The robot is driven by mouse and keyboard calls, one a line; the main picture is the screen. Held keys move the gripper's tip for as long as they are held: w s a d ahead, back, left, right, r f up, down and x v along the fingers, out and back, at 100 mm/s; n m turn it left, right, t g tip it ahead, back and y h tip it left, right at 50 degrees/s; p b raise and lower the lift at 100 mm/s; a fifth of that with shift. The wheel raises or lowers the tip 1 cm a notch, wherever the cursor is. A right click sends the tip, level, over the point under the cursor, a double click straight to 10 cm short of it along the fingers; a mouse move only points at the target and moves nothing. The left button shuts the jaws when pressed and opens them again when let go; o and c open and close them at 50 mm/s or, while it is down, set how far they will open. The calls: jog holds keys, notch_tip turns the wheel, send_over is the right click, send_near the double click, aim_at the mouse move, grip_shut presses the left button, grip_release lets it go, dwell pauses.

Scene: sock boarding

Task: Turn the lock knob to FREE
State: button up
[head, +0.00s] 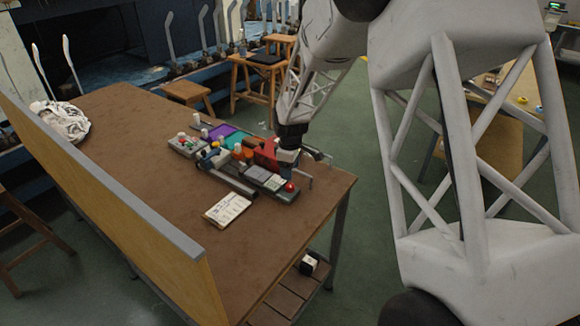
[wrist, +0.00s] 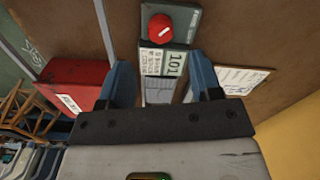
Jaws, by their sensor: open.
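A round red knob (wrist: 161,28) with a white pointer line sits on the end of a dark grey panel (wrist: 185,22) in the wrist view. The line runs slantwise towards the upper right; no FREE mark can be read. Below the knob are a label (wrist: 174,63) reading 101 and a small screen-like plate. In the head view the knob (head: 290,187) is at the panel's near right end. My gripper (wrist: 160,82) is open, its two blue fingers apart on either side of the panel below the knob. Nothing is between them at the knob. In the head view my gripper (head: 287,158) is partly hidden.
A red box (wrist: 75,82) stands left of my gripper in the wrist view. A white printed card (head: 227,208) lies on the brown table (head: 130,125). Several coloured parts crowd behind the panel. A wooden partition (head: 120,200) borders the table's left side.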

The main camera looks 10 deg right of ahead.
aim_at(290, 185)
notch_tip(290, 185, down, 7)
jog(key=shift+r+m, duration=0.1)
jog(key=shift+m, duration=2.3)
notch_tip(290, 185, up, 8)
jog(key=shift+f, duration=0.1)
jog(key=shift+n, duration=2.1)
jog(key=shift+s, duration=0.1)
